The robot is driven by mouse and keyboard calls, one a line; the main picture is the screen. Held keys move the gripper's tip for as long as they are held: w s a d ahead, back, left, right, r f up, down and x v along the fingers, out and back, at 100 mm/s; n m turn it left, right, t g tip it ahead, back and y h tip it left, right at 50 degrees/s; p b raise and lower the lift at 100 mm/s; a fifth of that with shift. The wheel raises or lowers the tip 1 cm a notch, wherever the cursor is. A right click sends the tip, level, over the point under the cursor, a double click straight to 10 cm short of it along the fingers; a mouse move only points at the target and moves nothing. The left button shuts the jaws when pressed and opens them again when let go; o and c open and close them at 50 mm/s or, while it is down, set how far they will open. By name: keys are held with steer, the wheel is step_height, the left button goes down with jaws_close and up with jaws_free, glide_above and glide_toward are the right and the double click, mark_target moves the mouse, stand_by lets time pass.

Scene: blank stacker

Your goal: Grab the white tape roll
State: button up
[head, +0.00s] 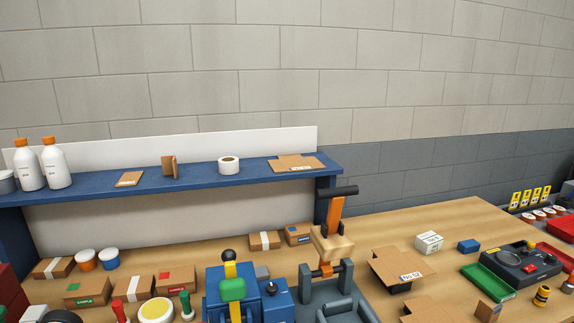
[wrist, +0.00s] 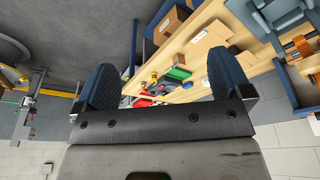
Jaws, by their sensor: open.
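The white tape roll (head: 229,165) sits on the blue shelf (head: 92,191) in the head view, between a small upright brown cardboard piece (head: 169,166) and a flat brown cardboard piece (head: 297,163). My gripper (wrist: 165,85) shows in the wrist view with its two dark blue fingers wide apart and nothing between them. It is open. The tape roll does not show in the wrist view, and my gripper does not show in the head view, so I cannot tell the distance between them.
White bottles with orange caps (head: 54,165) stand at the shelf's left end. Below is a wooden workbench (head: 455,224) crowded with cardboard boxes (head: 87,292), a blue machine (head: 232,290) and a grey press with an orange lever (head: 335,215). The shelf around the roll has free room.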

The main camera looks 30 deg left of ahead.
steer(key=w+v, duration=0.2)
steer(key=v, duration=0.7)
steer(key=w+a+r+m+y, duration=0.3)
steer(key=w+a+m+y, duration=0.1)
steer(key=w+a, duration=0.95)
steer(key=w+a+r+m+y, duration=0.35)
steer(key=w+a, duration=0.75)
steer(key=a, duration=0.6)
steer(key=m+y, duration=0.5)
steer(key=m, duration=0.7)
glide_above(229, 165)
steer(key=w+d, duration=0.1)
steer(key=d, duration=0.4)
step_height(229, 165, down, 6)
steer(key=shift+m, duration=0.25)
step_height(229, 165, down, 5)
steer(key=shift+a+r, duration=0.1)
steer(key=shift+a, duration=0.05)
steer(key=shift+f, duration=0.25)
